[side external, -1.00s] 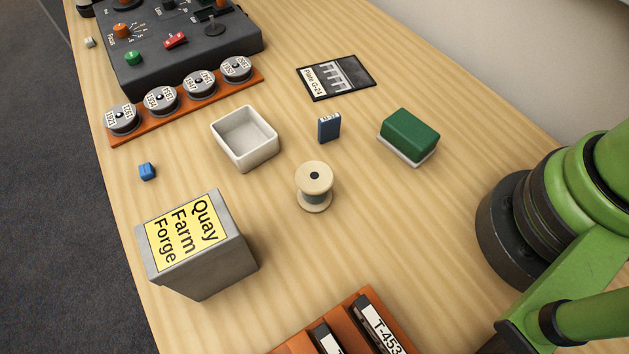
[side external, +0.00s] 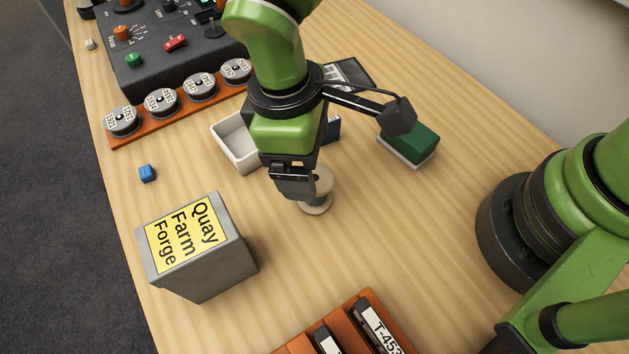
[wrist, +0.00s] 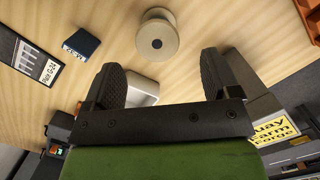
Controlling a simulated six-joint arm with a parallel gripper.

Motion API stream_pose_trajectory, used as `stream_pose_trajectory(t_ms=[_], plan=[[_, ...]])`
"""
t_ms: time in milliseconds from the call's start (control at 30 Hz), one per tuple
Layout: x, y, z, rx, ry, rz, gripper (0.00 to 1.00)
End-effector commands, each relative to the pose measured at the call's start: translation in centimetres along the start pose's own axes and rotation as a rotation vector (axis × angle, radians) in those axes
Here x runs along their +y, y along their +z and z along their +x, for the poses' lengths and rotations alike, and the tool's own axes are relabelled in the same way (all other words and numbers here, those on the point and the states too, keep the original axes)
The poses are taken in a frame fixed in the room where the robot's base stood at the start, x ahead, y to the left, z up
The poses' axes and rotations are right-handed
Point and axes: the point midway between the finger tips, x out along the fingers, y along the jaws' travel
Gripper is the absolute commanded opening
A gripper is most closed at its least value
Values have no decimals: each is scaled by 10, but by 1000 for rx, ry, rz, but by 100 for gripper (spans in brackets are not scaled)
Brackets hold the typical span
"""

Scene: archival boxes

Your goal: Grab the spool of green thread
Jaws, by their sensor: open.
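The spool (side external: 317,205) is cream, with a round top flange and a dark centre hole, and stands upright on the wooden table. In the side view my gripper (side external: 293,188) hangs in front of it and hides part of it, so the thread is barely visible. In the wrist view the spool's top (wrist: 157,36) lies just beyond the gap between my fingertips (wrist: 160,68). My gripper is open, with its two dark fingers apart and nothing between them. I cannot tell whether a finger touches the spool.
A white open tray (side external: 236,146) and a small blue box (side external: 333,130) stand close behind my gripper. A green block on a pale base (side external: 408,146) is to the right. The grey Quay Farm Forge box (side external: 198,247) is front left. The table right of the spool is clear.

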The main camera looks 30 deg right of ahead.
Motion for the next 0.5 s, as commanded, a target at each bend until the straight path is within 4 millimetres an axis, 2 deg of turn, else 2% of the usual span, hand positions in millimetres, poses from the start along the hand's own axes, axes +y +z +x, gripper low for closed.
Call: stream_pose_trajectory(t_ms=[100,367,500], plan=[[0,1,20,-5,0,1,82],[1,1,44,-3,-1,3,82],[3,1,66,-5,-1,5,82]])
